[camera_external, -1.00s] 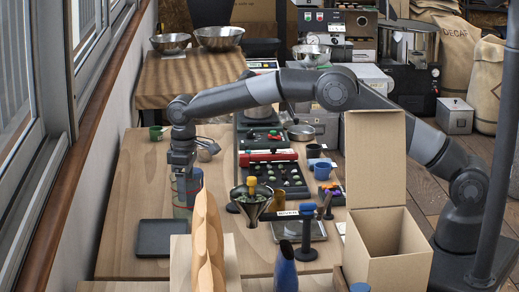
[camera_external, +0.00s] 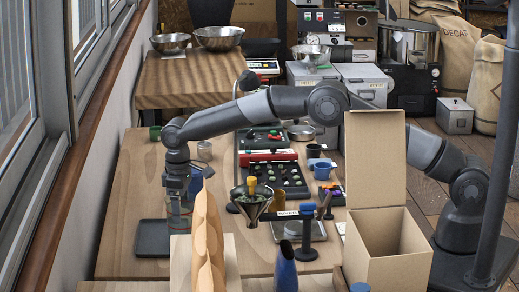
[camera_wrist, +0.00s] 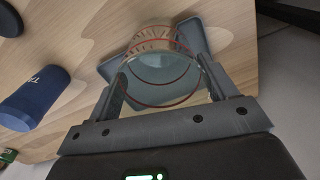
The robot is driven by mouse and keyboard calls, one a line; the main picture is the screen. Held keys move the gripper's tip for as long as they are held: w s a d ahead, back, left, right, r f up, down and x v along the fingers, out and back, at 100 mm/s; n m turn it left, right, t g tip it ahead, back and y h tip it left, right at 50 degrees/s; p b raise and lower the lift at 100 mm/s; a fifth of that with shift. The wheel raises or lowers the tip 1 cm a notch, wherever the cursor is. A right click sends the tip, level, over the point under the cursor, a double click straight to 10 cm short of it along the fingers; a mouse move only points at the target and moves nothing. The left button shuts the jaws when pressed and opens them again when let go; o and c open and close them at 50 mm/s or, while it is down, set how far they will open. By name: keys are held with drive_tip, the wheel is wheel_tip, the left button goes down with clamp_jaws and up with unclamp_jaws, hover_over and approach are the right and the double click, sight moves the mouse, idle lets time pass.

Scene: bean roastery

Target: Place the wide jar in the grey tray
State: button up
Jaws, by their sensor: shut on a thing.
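The wide jar (camera_wrist: 160,78) is clear glass with red lines and markings. My gripper (camera_wrist: 165,88) is shut on it, one finger on each side. In the external view my gripper (camera_external: 178,200) holds the jar (camera_external: 180,222) at the right side of the grey tray (camera_external: 150,238). In the wrist view the grey tray (camera_wrist: 192,38) shows behind and around the jar. I cannot tell whether the jar's base touches the tray.
A dark blue cup (camera_wrist: 35,98) stands on the wood beside the tray. An open cardboard box (camera_external: 385,250) is farther right. Bare wood (camera_external: 125,190) lies behind the tray.

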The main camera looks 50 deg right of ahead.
drive_tip(key=shift+f, duration=0.35)
drive_tip(key=o, duration=1.3)
drive_tip(key=shift+o, duration=0.2)
wheel_tip(320, 180, up, 13)
drive_tip(key=shift+r, duration=0.15)
